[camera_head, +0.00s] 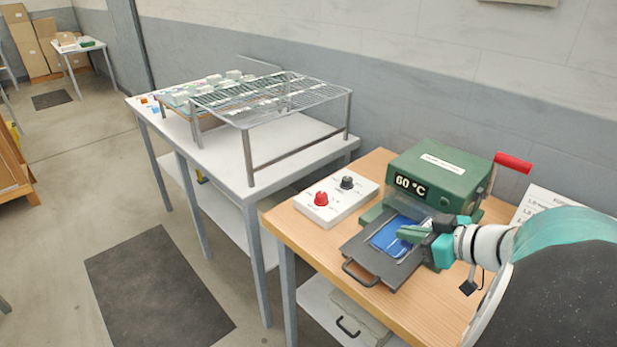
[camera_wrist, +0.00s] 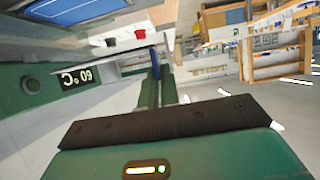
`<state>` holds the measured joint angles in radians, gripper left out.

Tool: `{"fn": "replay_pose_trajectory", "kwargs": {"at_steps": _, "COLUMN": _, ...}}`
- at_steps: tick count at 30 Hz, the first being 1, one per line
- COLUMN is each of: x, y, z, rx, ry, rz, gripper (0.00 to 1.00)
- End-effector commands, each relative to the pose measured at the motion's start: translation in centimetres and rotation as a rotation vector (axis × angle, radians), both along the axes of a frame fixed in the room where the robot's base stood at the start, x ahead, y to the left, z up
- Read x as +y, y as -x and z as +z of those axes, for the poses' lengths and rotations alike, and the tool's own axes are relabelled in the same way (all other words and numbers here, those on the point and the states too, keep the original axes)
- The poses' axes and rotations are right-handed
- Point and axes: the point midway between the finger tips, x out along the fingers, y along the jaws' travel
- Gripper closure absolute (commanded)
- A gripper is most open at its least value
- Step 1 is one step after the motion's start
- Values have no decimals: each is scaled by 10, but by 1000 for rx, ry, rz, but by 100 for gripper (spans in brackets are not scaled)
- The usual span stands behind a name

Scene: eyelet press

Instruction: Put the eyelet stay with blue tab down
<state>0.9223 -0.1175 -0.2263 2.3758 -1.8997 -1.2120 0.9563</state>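My gripper (camera_head: 409,233) is over the dark pull-out tray of the green press, with its green fingers pointing left. In the wrist view my gripper's fingers (camera_wrist: 158,88) are close together, with a thin blue piece (camera_wrist: 155,62) between their tips. I take this to be the blue tab of the eyelet stay; the rest of the stay cannot be made out. A blue panel with a pale outline (camera_head: 386,239) lies on the tray (camera_head: 358,246), below and left of the fingertips. I cannot tell whether the held piece touches it.
The green press (camera_head: 436,170) reads 60 °C and has a red-handled lever (camera_head: 513,162). A white control box (camera_head: 337,201) with red and black knobs stands left. A wire rack (camera_head: 270,98) stands on the white table behind. Bare wooden bench (camera_head: 423,310) lies in front.

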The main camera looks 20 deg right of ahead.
Motion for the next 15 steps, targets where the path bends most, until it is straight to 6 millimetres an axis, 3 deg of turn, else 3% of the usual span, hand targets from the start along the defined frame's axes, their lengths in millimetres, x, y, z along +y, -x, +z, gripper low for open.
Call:
{"fn": "replay_pose_trajectory", "kwargs": {"at_steps": 3, "x": -10, "y": -23, "z": -13, "rx": 4, "ry": -4, "rz": 4, "gripper": 100}}
{"fn": "replay_pose_trajectory", "kwargs": {"at_steps": 9, "x": -21, "y": -48, "z": -46, "rx": 4, "ry": -5, "rz": 4, "gripper": 100}}
{"fn": "replay_pose_trajectory", "kwargs": {"at_steps": 15, "x": -27, "y": -63, "z": -62, "rx": 1, "ry": -2, "rz": 5, "gripper": 100}}
